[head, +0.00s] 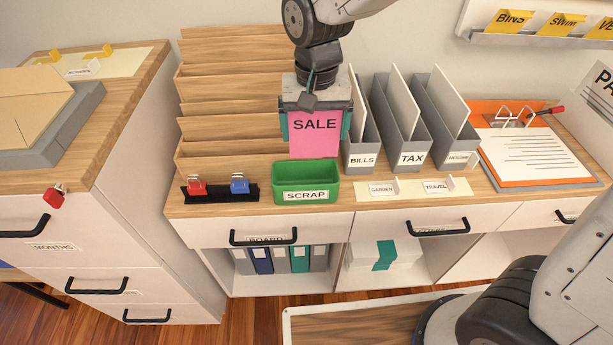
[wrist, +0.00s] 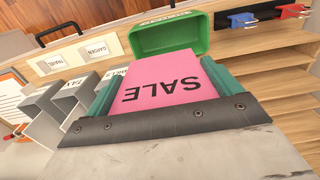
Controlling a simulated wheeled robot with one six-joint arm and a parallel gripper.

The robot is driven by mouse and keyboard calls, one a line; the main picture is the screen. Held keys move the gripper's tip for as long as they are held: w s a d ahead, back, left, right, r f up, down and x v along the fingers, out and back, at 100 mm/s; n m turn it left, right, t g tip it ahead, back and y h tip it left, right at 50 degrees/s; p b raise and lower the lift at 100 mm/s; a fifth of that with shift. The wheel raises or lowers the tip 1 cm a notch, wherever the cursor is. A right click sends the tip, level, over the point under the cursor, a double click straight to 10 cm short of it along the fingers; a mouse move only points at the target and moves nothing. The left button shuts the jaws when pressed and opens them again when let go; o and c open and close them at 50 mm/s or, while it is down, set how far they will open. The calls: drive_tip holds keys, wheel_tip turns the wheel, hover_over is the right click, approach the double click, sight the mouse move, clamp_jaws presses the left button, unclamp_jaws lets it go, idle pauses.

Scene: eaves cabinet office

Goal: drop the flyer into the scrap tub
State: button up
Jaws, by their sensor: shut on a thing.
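The flyer (head: 314,135) is a pink sheet marked SALE. It hangs upright from my gripper (head: 316,122), which is shut on it between its teal fingers. In the wrist view the flyer (wrist: 165,90) shows with the wrist-side gripper (wrist: 160,95) around it. The scrap tub (head: 305,184) is green, with a white SCRAP label on its front. The flyer's lower edge is close to the tub's back rim in the head view; I cannot tell the gap in height. The tub (wrist: 168,36) lies just beyond the flyer's free edge in the wrist view, and its inside looks empty.
Grey file holders (head: 405,135) marked BILLS and TAX stand right of the tub. A wooden tiered rack (head: 232,130) stands behind left. Red and blue clips sit on a black strip (head: 222,196) at left. A card strip (head: 415,190) marked GARDEN and TRAVEL lies at right.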

sight(315, 115)
drive_tip(key=shift+f, duration=2.4)
drive_tip(key=o, duration=0.7)
drive_tip(key=shift+r, duration=0.15)
wheel_tip(315, 115, up, 8)
drive_tip(key=shift+f, duration=0.2)
